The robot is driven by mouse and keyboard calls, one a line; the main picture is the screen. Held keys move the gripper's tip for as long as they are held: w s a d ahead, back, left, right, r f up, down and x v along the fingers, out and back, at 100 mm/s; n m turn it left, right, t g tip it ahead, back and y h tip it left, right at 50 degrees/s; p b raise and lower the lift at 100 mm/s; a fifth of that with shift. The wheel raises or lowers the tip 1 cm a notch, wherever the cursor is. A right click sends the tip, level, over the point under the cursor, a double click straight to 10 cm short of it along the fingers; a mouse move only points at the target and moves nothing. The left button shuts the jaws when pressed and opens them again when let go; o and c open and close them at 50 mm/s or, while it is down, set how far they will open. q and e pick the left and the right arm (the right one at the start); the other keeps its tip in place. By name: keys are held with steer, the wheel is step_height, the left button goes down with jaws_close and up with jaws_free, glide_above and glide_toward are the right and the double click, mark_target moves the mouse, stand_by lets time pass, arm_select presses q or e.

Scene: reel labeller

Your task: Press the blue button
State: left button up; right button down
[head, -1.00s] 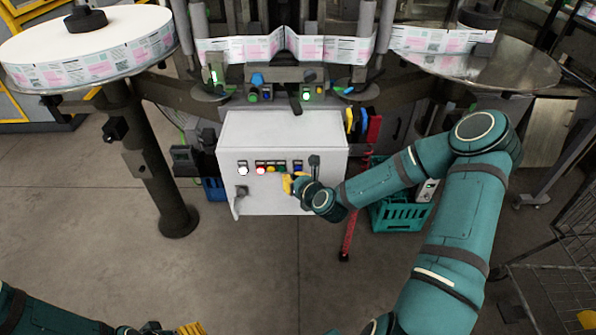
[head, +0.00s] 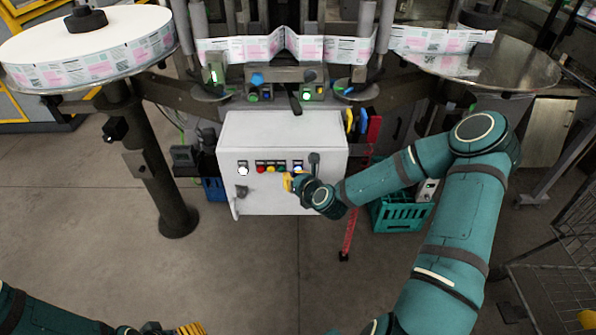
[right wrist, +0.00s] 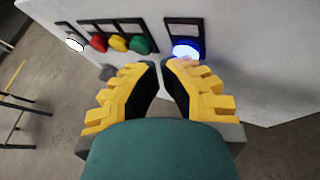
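The blue button (head: 298,166) is at the right end of the button row on the front of a white cabinet. It glows bright blue-white in the right wrist view (right wrist: 186,50). My right gripper (head: 288,182) is at the cabinet front, just below this button. In the right wrist view its yellow fingers (right wrist: 161,65) are empty, with tips nearly together. The right-hand fingertip overlaps the button's lower edge; I cannot tell for sure whether they touch. My left gripper (head: 190,329) shows only partly at the bottom edge, its opening unclear.
White (right wrist: 75,43), red (right wrist: 97,43), yellow (right wrist: 118,42) and green (right wrist: 139,44) buttons sit left of the blue one. The white cabinet (head: 260,135) stands under the labeller. A teal crate (head: 400,213) is at its right. Floor in front is clear.

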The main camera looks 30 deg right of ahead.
steer(key=shift+s+a, duration=0.45)
steer(key=shift+s, duration=0.3)
steer(key=shift+s, duration=0.1)
steer(key=s+a, duration=0.1)
steer(key=s, duration=0.1)
steer(key=s+a, duration=0.1)
steer(key=s, duration=0.1)
steer(key=shift+a+p, duration=0.3)
steer(key=shift+p, duration=0.05)
stand_by(0.9)
